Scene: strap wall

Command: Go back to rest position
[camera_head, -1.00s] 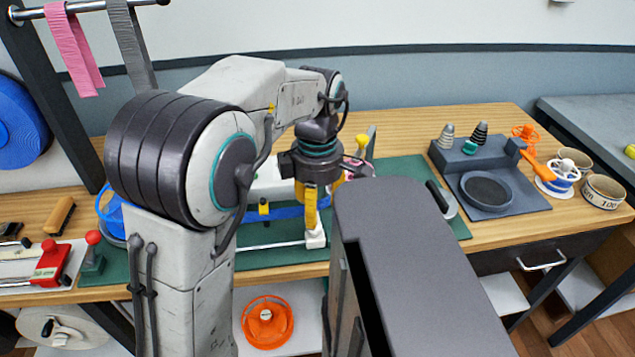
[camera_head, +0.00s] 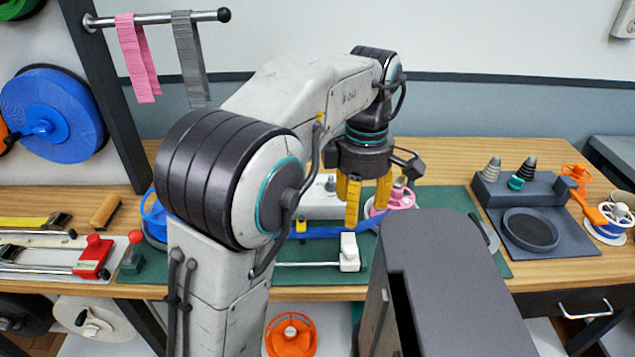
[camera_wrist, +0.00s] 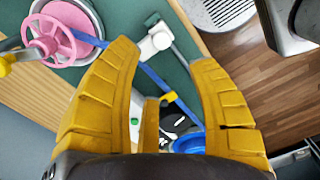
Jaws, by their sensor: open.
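My gripper (camera_head: 368,200) has yellow fingers and points down over the green mat (camera_head: 458,200) on the wooden bench, in the middle of the head view. Its fingers are spread with nothing between them. In the wrist view, the open fingers (camera_wrist: 165,75) frame a blue strap (camera_wrist: 155,78) that runs below them beside a white block on a rod (camera_wrist: 155,38). The strap and the white block (camera_head: 349,252) also show in the head view, partly hidden by my arm.
A pink wheel (camera_head: 398,196) stands just right of the gripper. A dark grey stand with a round dish (camera_head: 530,229) is farther right. A red-handled tool (camera_head: 92,256) lies at left. Pink and grey straps (camera_head: 138,60) hang from a bar at upper left. Space above the bench is clear.

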